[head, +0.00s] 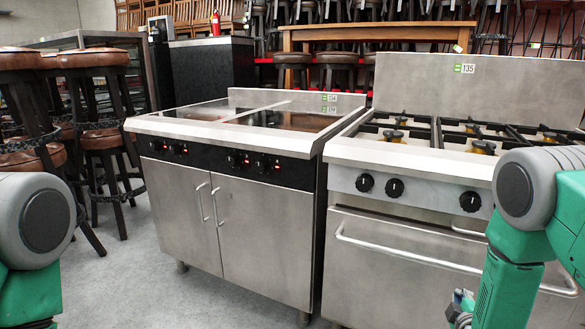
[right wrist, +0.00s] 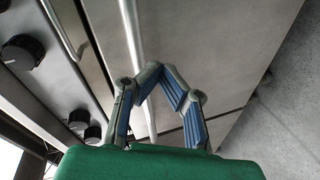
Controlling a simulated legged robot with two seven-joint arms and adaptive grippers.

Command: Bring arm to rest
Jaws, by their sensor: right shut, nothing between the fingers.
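My right arm (head: 520,235), green with a grey joint, comes in at the right of the head view, in front of the stove. A small part of my right gripper (head: 460,308) shows low beside it. In the right wrist view my right gripper (right wrist: 158,78) has its blue-padded fingers drawn together at the tips, with nothing held. My left arm (head: 38,245) shows at the left edge of the head view. My left gripper is out of view.
A stainless stove (head: 400,235) with gas burners stands right, its oven handle (head: 400,252) sticking out; the handle also shows behind the gripper in the right wrist view (right wrist: 133,45). A glass-topped cooker (head: 255,220) stands beside it. Stools (head: 105,140) stand left. Floor (head: 130,290) is clear in front.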

